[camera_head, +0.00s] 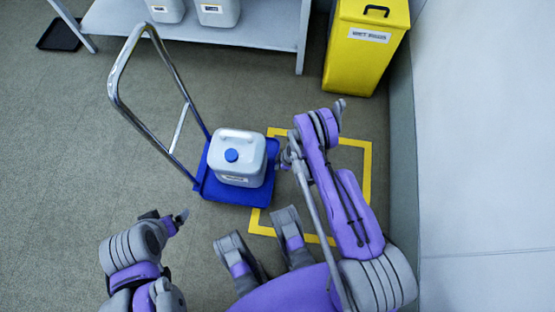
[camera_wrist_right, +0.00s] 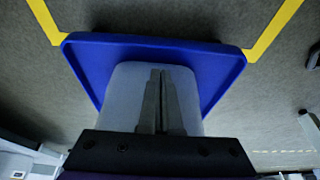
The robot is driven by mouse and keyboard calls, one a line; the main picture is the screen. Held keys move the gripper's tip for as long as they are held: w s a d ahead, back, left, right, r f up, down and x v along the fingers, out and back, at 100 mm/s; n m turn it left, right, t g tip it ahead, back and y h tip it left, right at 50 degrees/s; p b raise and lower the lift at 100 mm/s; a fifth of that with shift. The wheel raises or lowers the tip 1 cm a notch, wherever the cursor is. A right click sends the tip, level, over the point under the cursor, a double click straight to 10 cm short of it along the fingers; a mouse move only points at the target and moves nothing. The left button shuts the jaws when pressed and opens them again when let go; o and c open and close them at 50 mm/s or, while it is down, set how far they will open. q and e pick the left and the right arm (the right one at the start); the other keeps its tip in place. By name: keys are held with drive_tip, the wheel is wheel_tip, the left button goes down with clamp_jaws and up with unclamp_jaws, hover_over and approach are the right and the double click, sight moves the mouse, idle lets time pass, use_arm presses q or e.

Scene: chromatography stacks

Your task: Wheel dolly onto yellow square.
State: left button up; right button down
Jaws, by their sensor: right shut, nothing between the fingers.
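The dolly has a blue platform (camera_head: 232,194) and a tall chrome push handle (camera_head: 118,100) on its left side in the head view. A white jug (camera_head: 238,158) with a blue cap stands on it. The yellow square (camera_head: 367,180) is an outline on the floor; the platform's right edge overlaps its left line, and most of the platform lies outside. My right gripper (camera_head: 288,157) is shut and empty, just right of the jug. In the right wrist view its fingers (camera_wrist_right: 160,100) show in front of the jug; contact cannot be told. My left gripper (camera_head: 181,217) is below left of the dolly, its jaws unclear.
A yellow bin (camera_head: 365,50) stands beyond the square, near the pale wall (camera_head: 480,150) on the right. A grey shelf (camera_head: 260,38) with white jugs stands at the back. A black tray (camera_head: 60,35) lies at the far left. The floor left of the dolly is clear.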

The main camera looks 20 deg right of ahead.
sight(269, 174)
drive_tip(key=b+x, duration=0.5)
drive_tip(key=x, duration=0.3)
use_arm(q)
drive_tip(key=x, duration=0.2)
drive_tip(key=s+x, duration=0.1)
drive_tip(key=x, duration=0.2)
drive_tip(key=shift+f, duration=0.45)
drive_tip(key=shift+d, duration=0.1)
